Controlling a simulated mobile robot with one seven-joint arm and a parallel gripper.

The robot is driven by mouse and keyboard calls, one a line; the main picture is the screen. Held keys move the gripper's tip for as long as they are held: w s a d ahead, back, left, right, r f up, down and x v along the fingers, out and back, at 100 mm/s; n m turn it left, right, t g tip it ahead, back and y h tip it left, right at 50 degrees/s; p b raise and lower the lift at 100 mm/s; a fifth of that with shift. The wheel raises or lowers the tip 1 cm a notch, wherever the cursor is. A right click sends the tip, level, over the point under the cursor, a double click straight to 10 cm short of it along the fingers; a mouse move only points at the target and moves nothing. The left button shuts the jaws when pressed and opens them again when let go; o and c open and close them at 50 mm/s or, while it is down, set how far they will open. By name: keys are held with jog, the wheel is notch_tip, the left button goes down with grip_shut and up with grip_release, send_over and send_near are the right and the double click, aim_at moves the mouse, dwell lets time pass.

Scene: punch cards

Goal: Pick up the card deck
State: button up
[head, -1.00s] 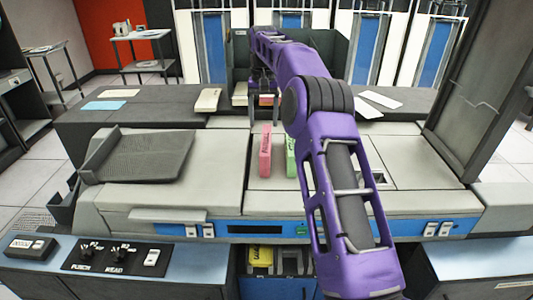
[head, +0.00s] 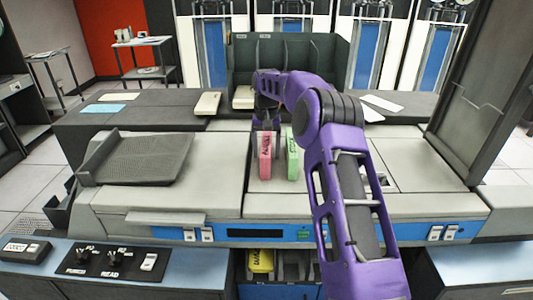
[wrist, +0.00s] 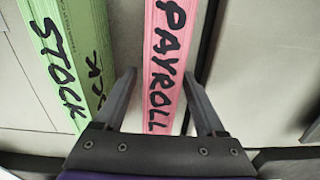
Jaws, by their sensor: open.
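A pink card deck (head: 265,158) marked "PAYROLL" stands on the light grey top of the machine. It fills the middle of the wrist view (wrist: 164,55). A green deck (head: 292,160) marked "STOCK" stands to its right in the head view, and on the left in the wrist view (wrist: 62,55). My gripper (wrist: 159,76) is open, with one finger on each side of the pink deck in the wrist view. The left finger lies between the two decks there. Whether the fingers touch the pink deck, I cannot tell.
A yellow deck (head: 260,261) sits in a slot in the machine's front. A dark sloped tray (head: 145,160) is at the left. A dark divided bin (head: 320,55) stands at the back. The grey top left of the decks is clear.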

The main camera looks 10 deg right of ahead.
jog(key=shift+r, duration=0.1)
grip_shut()
jog(key=shift+r, duration=0.1)
dwell(0.4)
